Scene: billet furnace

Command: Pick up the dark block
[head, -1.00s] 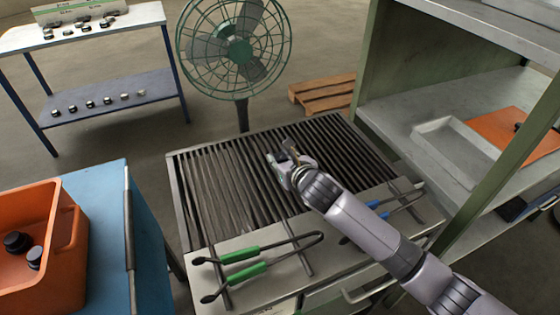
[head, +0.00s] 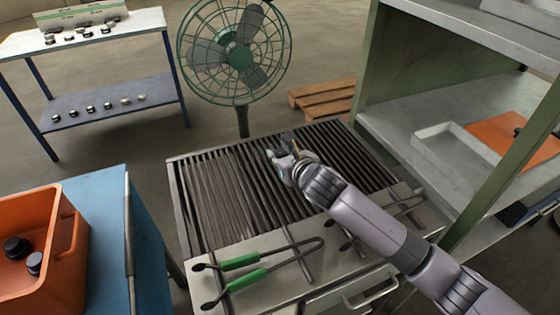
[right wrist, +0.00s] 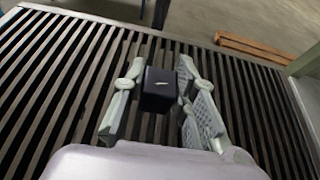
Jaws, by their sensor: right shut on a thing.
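In the head view my right gripper (head: 280,155) is over the far middle of the slatted grate (head: 218,195), and the block is mostly hidden by the fingers. I cannot tell whether the block touches the slats. My left gripper is not in view.
Green-handled tongs (head: 240,262) lie on the grate's near metal ledge. A green fan (head: 240,57) stands behind. An orange bin (head: 68,270) with dark pieces is on the left. A shelf with a grey tray (head: 428,137) is on the right. The grate's left part is clear.

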